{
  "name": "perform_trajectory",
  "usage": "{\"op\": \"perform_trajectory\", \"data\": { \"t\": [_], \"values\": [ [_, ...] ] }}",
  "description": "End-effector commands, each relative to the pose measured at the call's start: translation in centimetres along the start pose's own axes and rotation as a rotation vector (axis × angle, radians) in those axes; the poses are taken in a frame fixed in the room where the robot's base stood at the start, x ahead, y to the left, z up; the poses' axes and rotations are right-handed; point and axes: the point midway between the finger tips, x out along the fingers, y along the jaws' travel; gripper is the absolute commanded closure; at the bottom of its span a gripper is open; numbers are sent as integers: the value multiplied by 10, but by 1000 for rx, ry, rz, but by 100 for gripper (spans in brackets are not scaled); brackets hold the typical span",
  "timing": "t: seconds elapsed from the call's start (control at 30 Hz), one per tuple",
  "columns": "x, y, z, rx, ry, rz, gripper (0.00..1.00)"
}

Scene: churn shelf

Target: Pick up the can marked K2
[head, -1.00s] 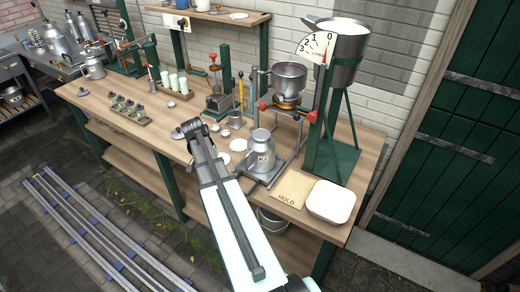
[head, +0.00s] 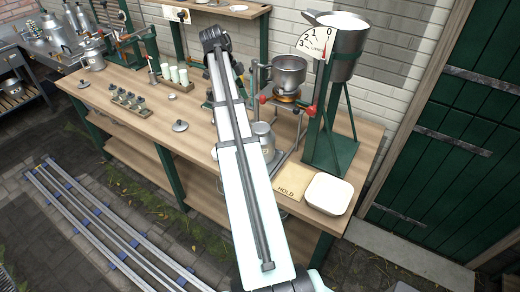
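The can marked K2 (head: 266,142) is a grey metal can on the wooden bench, below the funnel stand. Its left side is hidden behind my arm, and only part of its body and marking shows. My arm rises from the bottom of the head view, crosses in front of the bench and bends near the wall. My gripper cannot be made out; it is out of sight, perhaps behind my arm.
A metal bowl on a stand (head: 288,72) and a large hopper with a dial (head: 343,45) stand beside the can. A board marked HOLD (head: 291,188) and a white tray (head: 327,194) lie at right. Small canisters in a rack (head: 131,103) stand at left.

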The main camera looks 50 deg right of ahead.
Motion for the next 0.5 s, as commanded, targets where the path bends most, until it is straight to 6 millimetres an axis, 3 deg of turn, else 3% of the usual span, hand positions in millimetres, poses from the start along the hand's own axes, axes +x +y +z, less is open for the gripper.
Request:
{"op": "perform_trajectory", "data": {
  "t": [0.03,0.5],
  "values": [
    [12,0,2,0,0,0,64],
    [75,2,1,-2,0,0,64]
  ]
}}
